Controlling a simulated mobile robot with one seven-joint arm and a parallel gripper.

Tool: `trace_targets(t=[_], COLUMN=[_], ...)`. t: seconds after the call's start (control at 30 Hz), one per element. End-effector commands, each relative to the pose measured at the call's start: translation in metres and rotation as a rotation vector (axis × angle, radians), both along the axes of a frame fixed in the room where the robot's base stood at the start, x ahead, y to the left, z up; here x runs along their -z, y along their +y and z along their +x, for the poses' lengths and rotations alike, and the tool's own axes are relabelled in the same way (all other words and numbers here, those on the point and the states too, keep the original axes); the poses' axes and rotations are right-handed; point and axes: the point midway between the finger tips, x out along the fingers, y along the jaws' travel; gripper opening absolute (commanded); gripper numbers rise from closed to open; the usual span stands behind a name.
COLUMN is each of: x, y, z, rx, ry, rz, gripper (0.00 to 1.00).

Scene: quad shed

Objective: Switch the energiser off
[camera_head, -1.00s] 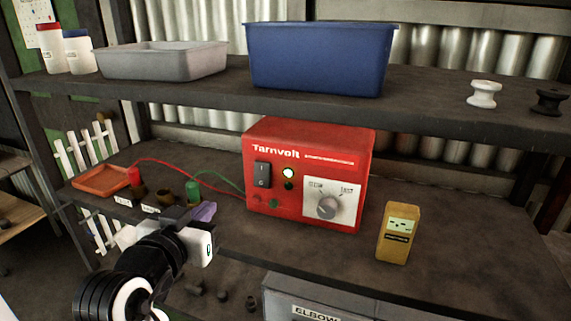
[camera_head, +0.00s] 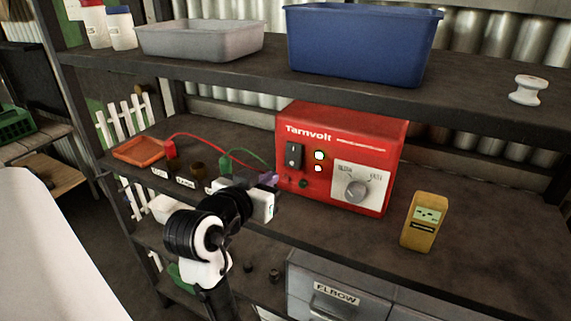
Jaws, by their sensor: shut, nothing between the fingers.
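The energiser is a red box marked Tarnvolt (camera_head: 340,158) on the middle shelf. Its front has a black rocker switch (camera_head: 294,156) at the left, two small lit lamps (camera_head: 319,156) beside it, and a grey dial (camera_head: 355,191) on a white plate. Red and green leads run from its left side. My gripper (camera_head: 270,179) is shut and empty, with purple fingertips, just in front of the lower left of the energiser, below and left of the switch. Whether the fingertips touch the box cannot be told.
A yellow meter (camera_head: 425,222) stands right of the energiser. An orange tray (camera_head: 139,150) and small labelled pots lie to the left. The upper shelf holds a blue bin (camera_head: 362,45) and a grey tray (camera_head: 200,40). Drawers (camera_head: 338,290) are below.

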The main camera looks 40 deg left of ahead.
Motion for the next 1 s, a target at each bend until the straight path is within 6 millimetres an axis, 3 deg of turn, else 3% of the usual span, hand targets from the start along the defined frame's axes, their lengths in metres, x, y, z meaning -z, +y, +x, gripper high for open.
trace_targets(t=[0.2, 0.4, 1.0], x=[0.008, 0.014, 0.021], y=[0.01, 0.017, 0.019], z=[0.044, 0.07, 0.08], rx=[0.002, 0.001, 0.0], ry=[0.003, 0.001, -0.014], rz=[-0.002, -0.001, 0.003], gripper=[0.0, 0.0, 0.0])
